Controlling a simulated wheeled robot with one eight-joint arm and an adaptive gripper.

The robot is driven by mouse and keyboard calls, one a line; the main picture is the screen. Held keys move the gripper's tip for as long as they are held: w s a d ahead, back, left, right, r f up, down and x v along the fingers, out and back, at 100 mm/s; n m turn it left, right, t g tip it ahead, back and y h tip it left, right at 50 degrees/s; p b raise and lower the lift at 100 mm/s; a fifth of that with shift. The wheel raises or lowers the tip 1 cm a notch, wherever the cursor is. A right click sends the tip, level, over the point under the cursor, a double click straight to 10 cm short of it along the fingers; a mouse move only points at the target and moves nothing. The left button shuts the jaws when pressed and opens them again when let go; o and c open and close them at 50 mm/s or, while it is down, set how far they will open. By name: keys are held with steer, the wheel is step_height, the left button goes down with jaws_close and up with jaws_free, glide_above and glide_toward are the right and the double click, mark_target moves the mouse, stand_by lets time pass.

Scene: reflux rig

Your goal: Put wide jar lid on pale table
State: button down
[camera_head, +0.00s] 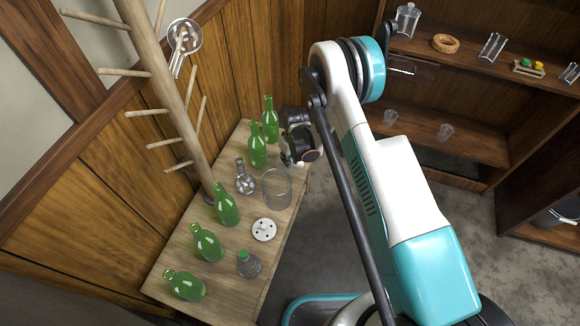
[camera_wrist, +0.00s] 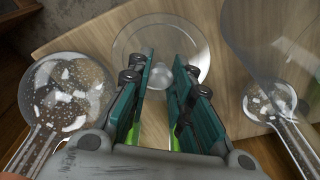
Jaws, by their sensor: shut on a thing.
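The wide jar lid (camera_wrist: 128,42) is a clear glass disc with a round knob, seen in the wrist view just beyond my fingertips. My gripper (camera_wrist: 168,72) is shut on its knob. In the head view my gripper (camera_head: 290,158) is at the table's far right edge, beside the green bottles; the lid is hard to make out there. The pale table (camera_head: 222,268) is a light wooden top, also behind the lid in the wrist view (camera_wrist: 95,35). I cannot tell whether the lid touches it. An open clear wide jar (camera_head: 277,190) stands near my gripper.
Several green bottles (camera_head: 225,205), a round flask (camera_head: 245,180), a white holed disc (camera_head: 264,229) and a small green-capped bottle (camera_head: 248,264) occupy the table. A wooden peg stand (camera_head: 165,80) rises behind. Bare tabletop shows around the white disc.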

step_height(320, 180, down, 4)
steer(key=shift+f+b, duration=0.15)
steer(key=shift+b, duration=0.65)
steer(key=c, duration=1.4)
jaws_free()
steer(key=shift+c, duration=0.2)
